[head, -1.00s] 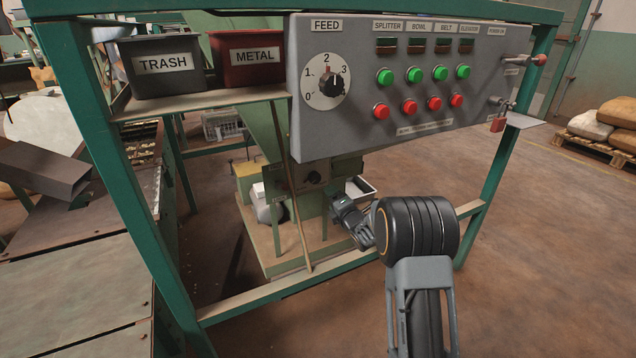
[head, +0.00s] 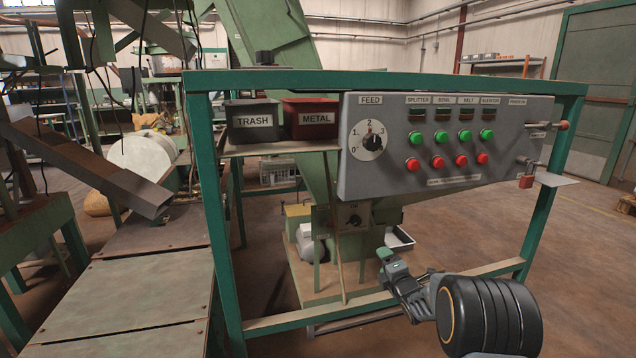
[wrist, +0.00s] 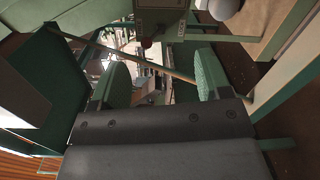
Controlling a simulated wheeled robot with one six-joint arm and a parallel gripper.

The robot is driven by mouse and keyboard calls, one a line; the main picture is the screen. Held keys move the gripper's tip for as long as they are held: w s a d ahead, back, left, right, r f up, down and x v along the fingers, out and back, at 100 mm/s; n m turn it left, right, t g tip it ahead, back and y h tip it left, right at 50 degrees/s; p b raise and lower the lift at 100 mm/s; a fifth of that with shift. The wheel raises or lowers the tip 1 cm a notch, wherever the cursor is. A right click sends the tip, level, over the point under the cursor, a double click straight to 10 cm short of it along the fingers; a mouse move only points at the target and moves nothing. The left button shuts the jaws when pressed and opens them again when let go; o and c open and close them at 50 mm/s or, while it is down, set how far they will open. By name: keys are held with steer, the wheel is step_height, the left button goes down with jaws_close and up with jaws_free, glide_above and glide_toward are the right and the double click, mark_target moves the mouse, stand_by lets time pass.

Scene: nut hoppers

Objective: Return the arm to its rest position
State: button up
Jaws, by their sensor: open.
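My gripper (head: 386,262) shows in the head view at the lower middle, in front of the green frame and below the control panel. Its green-padded fingers also show in the wrist view (wrist: 160,84), spread apart with nothing between them. My dark arm is bent, with its large black joint at the lower right of the head view. The gripper appears to touch nothing, though its exact distance from the frame's lower bar is hard to tell.
The grey control panel (head: 440,185) with a feed dial and buttons hangs on the green frame (head: 222,240). TRASH (head: 252,134) and METAL (head: 310,132) bins stand on a shelf to its left. A padlock (head: 526,181) hangs at right. Open floor lies right of the frame.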

steer(key=s+r+m+g+h+p, duration=0.25)
steer(key=s+r+m+p, duration=0.25)
steer(key=r+p, duration=0.55)
steer(key=s+r+m+g+h+p, duration=0.25)
steer(key=s+r+m+p, duration=0.4)
steer(key=r, duration=0.65)
steer(key=s+a+r+m+g+p, duration=0.2)
steer(key=s+r+m+g+p, duration=0.2)
steer(key=s+r+p, duration=0.4)
steer(key=s+a+r+m+g+y+p, duration=0.1)
steer(key=s+a+r+m+g+p, duration=0.1)
steer(key=s+r+m+g+p, duration=0.2)
steer(key=shift+s+r+m+g+p, duration=0.3)
steer(key=shift+s+r+m+p, duration=1.85)
steer(key=shift+s+p, duration=3.3)
steer(key=s+b, duration=0.1)
steer(key=s+r+b, duration=0.1)
steer(key=shift+s+a+n+b, duration=0.1)
steer(key=shift+s+n+b, duration=0.2)
steer(key=shift+n+b, duration=0.1)
steer(key=shift+c, duration=0.2)
